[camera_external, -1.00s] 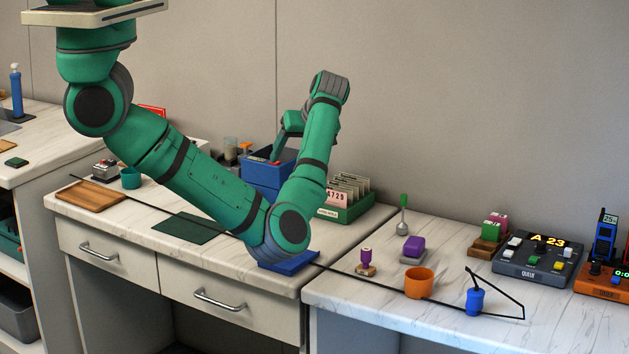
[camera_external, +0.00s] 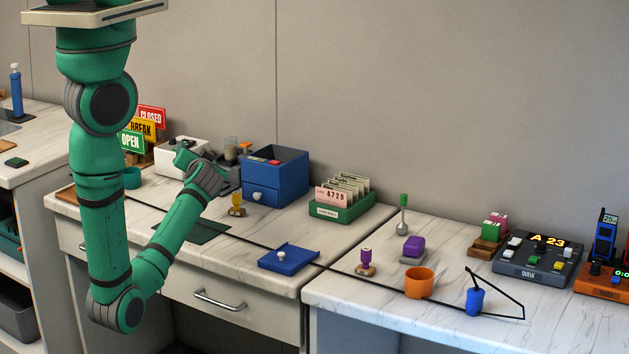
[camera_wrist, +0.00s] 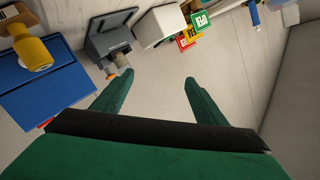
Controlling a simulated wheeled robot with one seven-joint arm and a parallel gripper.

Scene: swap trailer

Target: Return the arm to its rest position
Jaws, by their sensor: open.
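My green arm hangs down at the left in the external view, its elbow low in front of the counter's front edge and its forearm rising to the right. My gripper (camera_external: 187,158) is above the back of the counter, near the white box. In the wrist view my gripper (camera_wrist: 150,92) shows two green fingers spread wide apart. Nothing is between them but wall and counter behind.
A blue box (camera_external: 275,178) with a drawer, a yellow stamp (camera_external: 237,205), a white box (camera_external: 172,160) and sign cards (camera_external: 131,140) stand near the gripper. A blue lid (camera_external: 289,259) lies near the front edge. A black cord crosses the counters.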

